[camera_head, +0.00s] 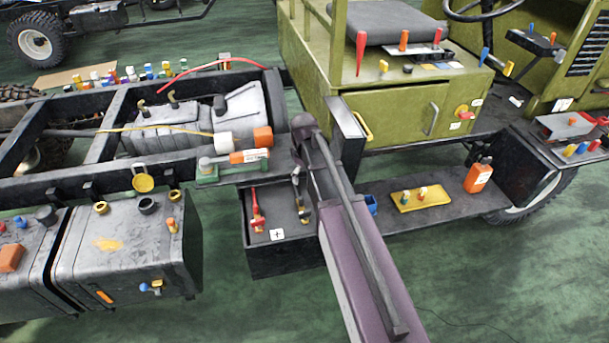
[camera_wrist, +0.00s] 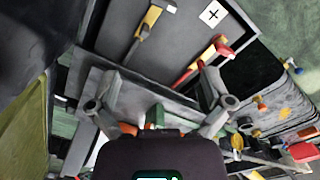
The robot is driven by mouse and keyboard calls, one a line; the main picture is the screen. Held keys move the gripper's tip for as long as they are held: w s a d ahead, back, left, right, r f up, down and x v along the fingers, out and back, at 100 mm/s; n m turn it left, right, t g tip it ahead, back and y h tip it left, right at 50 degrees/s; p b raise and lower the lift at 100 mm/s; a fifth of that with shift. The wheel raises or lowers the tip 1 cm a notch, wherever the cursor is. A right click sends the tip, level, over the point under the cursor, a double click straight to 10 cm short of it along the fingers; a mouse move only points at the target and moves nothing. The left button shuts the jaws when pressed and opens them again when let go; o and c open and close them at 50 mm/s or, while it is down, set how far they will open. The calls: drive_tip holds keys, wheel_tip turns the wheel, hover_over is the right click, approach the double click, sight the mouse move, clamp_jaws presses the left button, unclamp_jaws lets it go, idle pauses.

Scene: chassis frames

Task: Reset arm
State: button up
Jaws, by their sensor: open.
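My gripper (camera_wrist: 160,82) shows in the wrist view with its two fingers spread apart and nothing visible between the fingertips. The open dark drawer (camera_head: 285,258) lies left of and partly behind the arm. In the wrist view, the red-handled tool (camera_wrist: 205,60) and the yellow-handled tool (camera_wrist: 148,22) lie in that drawer, beyond the fingertips. They also show in the head view as a red tool (camera_head: 257,210) and a darker tool (camera_head: 301,197).
An orange-and-white cylinder (camera_head: 248,156) lies on the chassis rail left of the arm. A yellow tray (camera_head: 420,196) and an orange bottle (camera_head: 479,175) sit on the step to the right. The olive cab (camera_head: 390,115) stands behind. Green floor is clear at lower right.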

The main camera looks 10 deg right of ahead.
idle(0.3)
drive_tip(key=s+r+m+p, duration=0.2)
drive_tip(key=s+m, duration=0.1)
drive_tip(key=s, duration=0.5)
drive_tip(key=s+r+m+p, duration=0.3)
drive_tip(key=s+m, duration=0.1)
drive_tip(key=s, duration=0.4)
drive_tip(key=shift+r+p, duration=0.35)
drive_tip(key=shift+s, duration=0.1)
drive_tip(key=c, duration=0.6)
